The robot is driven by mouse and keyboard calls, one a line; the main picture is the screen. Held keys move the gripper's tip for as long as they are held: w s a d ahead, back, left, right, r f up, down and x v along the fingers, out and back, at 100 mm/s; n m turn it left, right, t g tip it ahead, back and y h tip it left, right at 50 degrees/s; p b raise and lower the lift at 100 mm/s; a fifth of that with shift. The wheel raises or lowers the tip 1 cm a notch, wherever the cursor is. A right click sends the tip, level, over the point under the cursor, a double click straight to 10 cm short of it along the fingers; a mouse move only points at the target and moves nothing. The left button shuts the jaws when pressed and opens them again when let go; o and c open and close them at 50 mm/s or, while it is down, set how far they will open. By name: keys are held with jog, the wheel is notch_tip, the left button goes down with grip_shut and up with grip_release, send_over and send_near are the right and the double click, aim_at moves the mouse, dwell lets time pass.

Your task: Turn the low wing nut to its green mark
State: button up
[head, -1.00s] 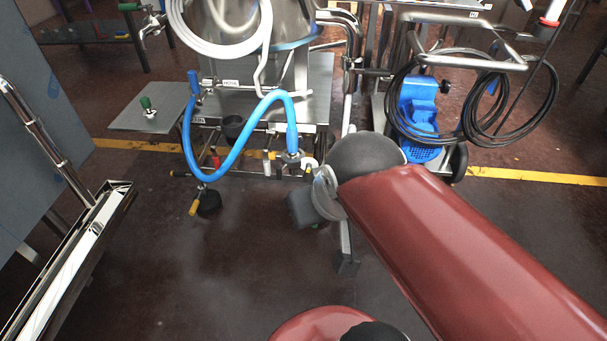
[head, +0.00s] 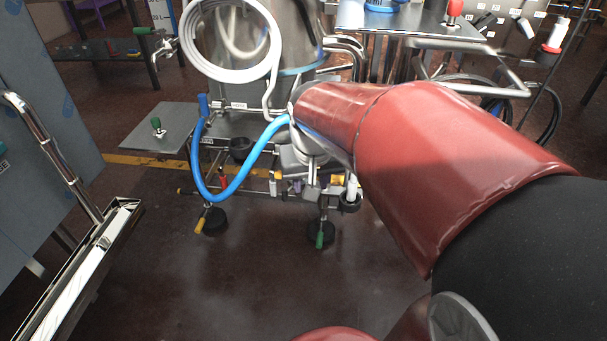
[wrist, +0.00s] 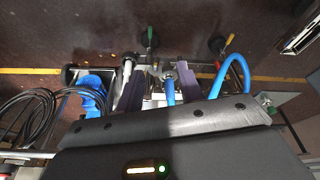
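A small silver winged fitting (wrist: 160,73), which looks like the wing nut, shows in the wrist view at the end of a blue hose (wrist: 169,90). No green mark on it can be made out. My gripper (wrist: 177,74) is open, with its two purple-grey fingers apart on either side of the fitting and the hose end. Nothing is held between them. I cannot tell how far the fitting is from the fingertips. In the head view my red arm reaches to the cart's lower front and hides the hose end; the blue hose (head: 220,197) curves in from the left.
Below the cart are a black foot with a green handle (head: 320,238) and another with a yellow handle (head: 200,226). A grey side plate (head: 152,130) juts out left. A steel channel (head: 92,262) stands at far left. Black cables hang at right. The front floor is clear.

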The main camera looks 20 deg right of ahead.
jog(key=w+d+f+m+g+y+p, duration=0.1)
jog(key=w+d+f+m+y, duration=0.1)
jog(key=w+d+f, duration=0.45)
jog(key=w+d+f+m+g+y+p, duration=0.1)
jog(key=w+d+f+m+p, duration=0.15)
jog(key=w+f, duration=0.6)
jog(key=shift+n, duration=0.45)
jog(key=x, duration=0.4)
jog(key=b+x, duration=0.1)
jog(key=x, duration=0.2)
jog(key=shift+w+a, duration=0.1)
jog(key=shift+w, duration=0.3)
jog(key=shift+c, duration=0.3)
jog(key=shift+r, duration=0.1)
grip_shut()
